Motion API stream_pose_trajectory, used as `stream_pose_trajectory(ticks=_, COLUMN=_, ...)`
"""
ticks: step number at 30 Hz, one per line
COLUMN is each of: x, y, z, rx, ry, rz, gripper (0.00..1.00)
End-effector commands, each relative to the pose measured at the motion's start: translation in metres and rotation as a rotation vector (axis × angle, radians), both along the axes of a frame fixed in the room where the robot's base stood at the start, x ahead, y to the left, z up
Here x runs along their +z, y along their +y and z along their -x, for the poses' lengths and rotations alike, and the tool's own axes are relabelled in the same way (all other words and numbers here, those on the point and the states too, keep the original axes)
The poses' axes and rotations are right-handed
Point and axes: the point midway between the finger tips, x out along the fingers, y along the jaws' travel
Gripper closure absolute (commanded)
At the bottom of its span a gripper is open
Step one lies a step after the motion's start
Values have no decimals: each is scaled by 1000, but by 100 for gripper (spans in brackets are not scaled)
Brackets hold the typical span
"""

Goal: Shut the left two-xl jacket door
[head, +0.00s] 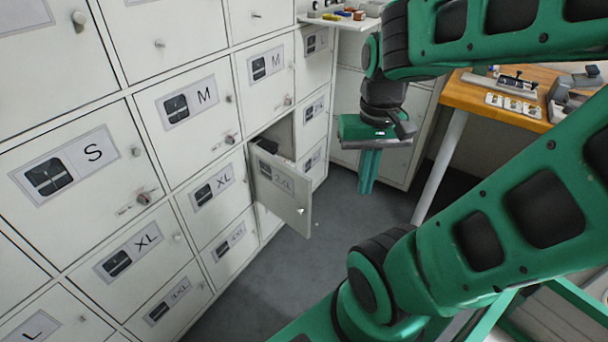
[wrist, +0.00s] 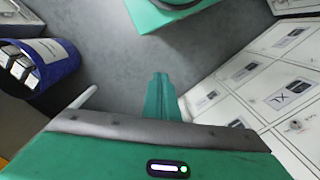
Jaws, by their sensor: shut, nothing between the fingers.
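The 2XL jacket door (head: 281,194) stands open in the head view, swung out from the white locker wall, with its label facing me and a small knob near its free edge. Dark contents show in the opening behind it. My gripper (head: 367,188) is shut and empty, pointing down, to the right of the door and apart from it. In the wrist view my gripper's fingers (wrist: 158,92) are together over the grey floor. I cannot make out the open door in the wrist view.
Other locker doors, such as the M door (head: 190,110) and the XL door (head: 213,195), are closed. A wooden-topped table (head: 470,97) stands at the right, and a shelf (head: 340,22) with small items is at the back. A blue bin (wrist: 50,70) shows in the wrist view. Floor below the gripper is clear.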

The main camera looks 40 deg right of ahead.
Motion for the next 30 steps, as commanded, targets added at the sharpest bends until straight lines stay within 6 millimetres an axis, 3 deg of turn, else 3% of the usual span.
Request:
stream_pose_trajectory(ticks=14, x=4, y=-3, z=4, rx=-32, ry=-6, rz=19, gripper=100)
stream_pose_trajectory(ticks=20, x=-8, y=-16, z=-47, rx=-188, ry=9, rz=115, gripper=100)
stream_pose_trajectory(ticks=30, x=-59, y=-9, z=-165, rx=-518, ry=-71, rz=294, gripper=100)
